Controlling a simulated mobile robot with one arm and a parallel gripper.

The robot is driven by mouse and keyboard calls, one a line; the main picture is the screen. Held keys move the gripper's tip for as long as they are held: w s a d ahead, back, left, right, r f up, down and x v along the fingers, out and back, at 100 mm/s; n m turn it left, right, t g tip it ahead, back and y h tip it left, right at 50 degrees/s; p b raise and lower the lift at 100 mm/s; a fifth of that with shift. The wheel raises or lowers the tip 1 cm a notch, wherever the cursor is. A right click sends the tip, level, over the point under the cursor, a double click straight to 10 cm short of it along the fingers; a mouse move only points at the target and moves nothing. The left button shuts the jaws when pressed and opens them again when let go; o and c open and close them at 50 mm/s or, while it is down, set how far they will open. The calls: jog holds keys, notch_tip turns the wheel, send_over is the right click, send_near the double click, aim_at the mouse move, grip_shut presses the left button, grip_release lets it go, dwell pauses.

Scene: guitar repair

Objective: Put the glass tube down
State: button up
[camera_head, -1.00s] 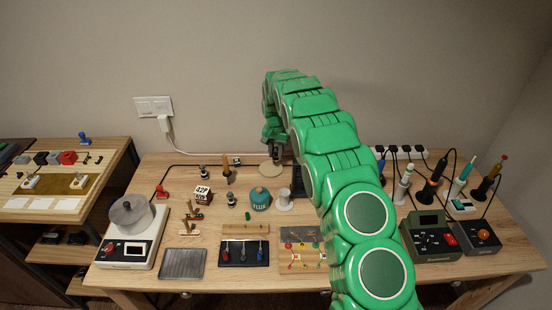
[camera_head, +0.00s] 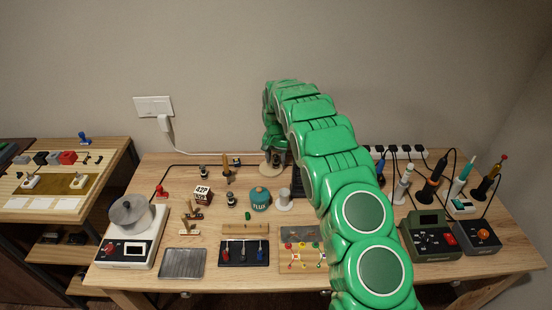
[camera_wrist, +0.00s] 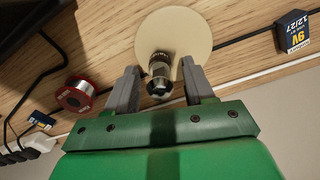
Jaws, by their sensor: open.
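The glass tube (camera_wrist: 160,75) shows in the wrist view as a short cylinder with a shiny metal end. It is at the cream round pad (camera_wrist: 175,32) on the wooden table. My gripper (camera_wrist: 159,66) is open, with one finger on each side of the tube and a gap visible on both sides. In the head view my gripper (camera_head: 273,158) is low over the pad (camera_head: 267,169) at the back of the table. The tube cannot be made out clearly there.
A red-rimmed spool (camera_wrist: 76,95) and a 9V battery (camera_wrist: 296,35) lie to either side in the wrist view. A teal flux jar (camera_head: 260,200) and a white-based stand (camera_head: 284,200) are in front of the pad. Soldering tools (camera_head: 432,180) stand at right.

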aim_at(276, 154)
notch_tip(276, 154, up, 12)
jog(key=s+d+r, duration=0.5)
jog(key=s+r, duration=0.4)
jog(key=s, duration=0.4)
jog(key=s+d+r, duration=0.5)
jog(key=s+r, duration=0.3)
jog(key=s, duration=0.4)
jog(key=s+d+f+n+g, duration=0.1)
jog(key=s+d+n, duration=0.2)
jog(key=s, duration=3.3)
jog(key=shift+s+g, duration=0.2)
jog(key=shift+g, duration=0.2)
jog(key=shift+o, duration=0.5)
jog(key=shift+f, duration=0.1)
